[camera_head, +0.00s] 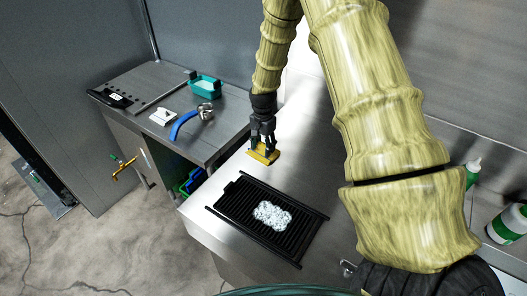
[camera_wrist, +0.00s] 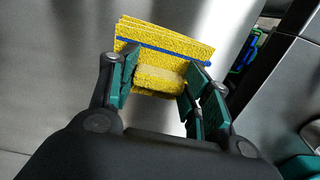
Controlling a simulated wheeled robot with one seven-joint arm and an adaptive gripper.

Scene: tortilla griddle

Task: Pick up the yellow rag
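The yellow rag (camera_head: 263,153) is on or just above the steel counter, behind the black griddle plate. In the wrist view the yellow rag (camera_wrist: 170,45) looks folded in layers with a blue stripe, and a paler part of it lies between my fingers. My gripper (camera_head: 264,143) points down over it. In the wrist view my gripper (camera_wrist: 163,78) has one teal-padded finger on each side of that paler part, with the rag's far edge spreading past both. Whether the pads press on it cannot be told.
A black ribbed griddle plate (camera_head: 232,216) with a white speckled piece (camera_head: 271,214) lies in front. On the left counter are a teal container (camera_head: 205,87), a blue-handled tool (camera_head: 182,125) and a white item (camera_head: 163,117). Green-and-white bottles (camera_head: 509,224) stand at the right.

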